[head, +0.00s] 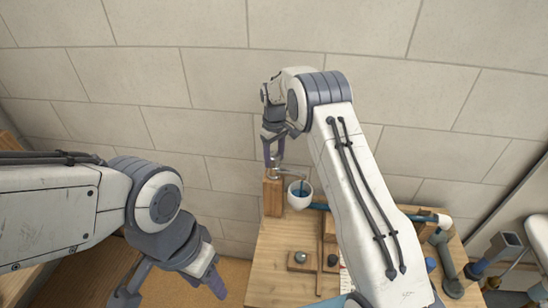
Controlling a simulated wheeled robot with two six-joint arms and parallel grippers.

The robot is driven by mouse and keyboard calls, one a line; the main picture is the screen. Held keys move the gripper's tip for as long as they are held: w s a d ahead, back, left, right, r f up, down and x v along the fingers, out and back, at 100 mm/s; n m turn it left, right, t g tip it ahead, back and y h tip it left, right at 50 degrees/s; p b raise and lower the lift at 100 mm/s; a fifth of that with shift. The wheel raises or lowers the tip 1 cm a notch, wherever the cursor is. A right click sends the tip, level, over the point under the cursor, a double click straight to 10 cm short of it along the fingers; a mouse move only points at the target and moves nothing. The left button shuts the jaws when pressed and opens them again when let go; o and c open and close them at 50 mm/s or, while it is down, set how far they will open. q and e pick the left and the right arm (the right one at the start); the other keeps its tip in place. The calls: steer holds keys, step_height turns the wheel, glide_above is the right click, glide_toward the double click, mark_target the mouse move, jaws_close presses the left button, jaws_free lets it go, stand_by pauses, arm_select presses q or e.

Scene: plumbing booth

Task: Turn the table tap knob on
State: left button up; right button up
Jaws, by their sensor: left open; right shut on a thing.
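The table tap (288,173) stands on a wooden block (273,197) at the back left of the wooden table. Its metal spout reaches right, over a white cup (300,200) with blue inside. My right gripper (274,158) comes down from above onto the top of the tap and is shut on the knob there. The fingers mostly hide the knob, so its turn angle cannot be told. My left gripper (214,281) is open and empty, low at the left of the table, apart from the tap.
The wooden table (272,275) carries a small wooden block with a round metal piece (300,258). Pipes with a white end (444,221) lie at the right, partly behind my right arm. A tiled wall (210,80) stands close behind the tap.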

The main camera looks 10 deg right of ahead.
mark_target(274, 154)
steer(key=shift+r, duration=0.1)
stand_by(0.3)
steer(key=o, duration=1.4)
steer(key=shift+r+b, duration=0.3)
steer(key=shift+r, duration=0.15)
step_height(274, 154, up, 9)
steer(key=shift+f+b, duration=0.2)
steer(key=shift+b, duration=0.85)
steer(key=shift+r, duration=0.5)
